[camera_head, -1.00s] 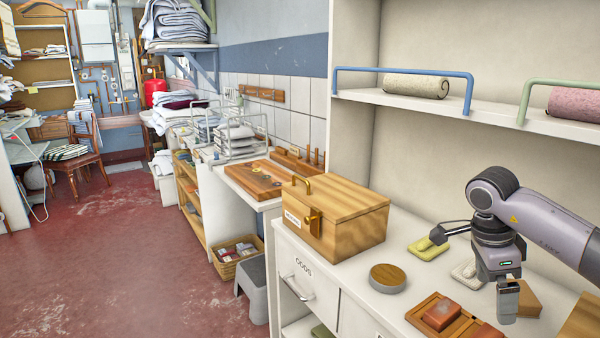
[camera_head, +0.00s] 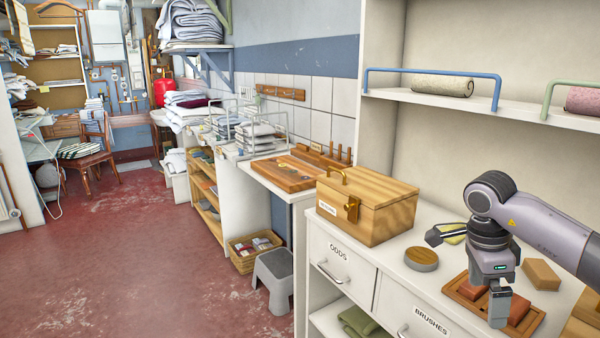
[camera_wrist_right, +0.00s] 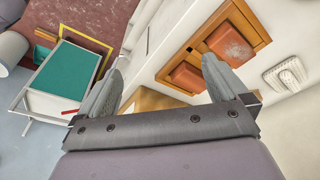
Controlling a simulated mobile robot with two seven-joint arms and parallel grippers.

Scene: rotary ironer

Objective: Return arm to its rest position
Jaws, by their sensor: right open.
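My right arm (camera_head: 545,225) comes in from the right edge, bent over the white counter. My right gripper (camera_head: 499,303) points down in front of a wooden tray (camera_head: 463,292) with reddish blocks. Its fingers partly cover the tray in the head view. In the right wrist view the gripper (camera_wrist_right: 160,80) is open, its two fingers wide apart with nothing between them. The tray (camera_wrist_right: 240,22) and its blocks show beyond the fingers there. My left arm and gripper are out of view.
A tan block (camera_head: 542,275) lies beside the arm. A shelf (camera_head: 480,108) with rolled towels is above. A step stool (camera_head: 273,280) stands on the open red floor.

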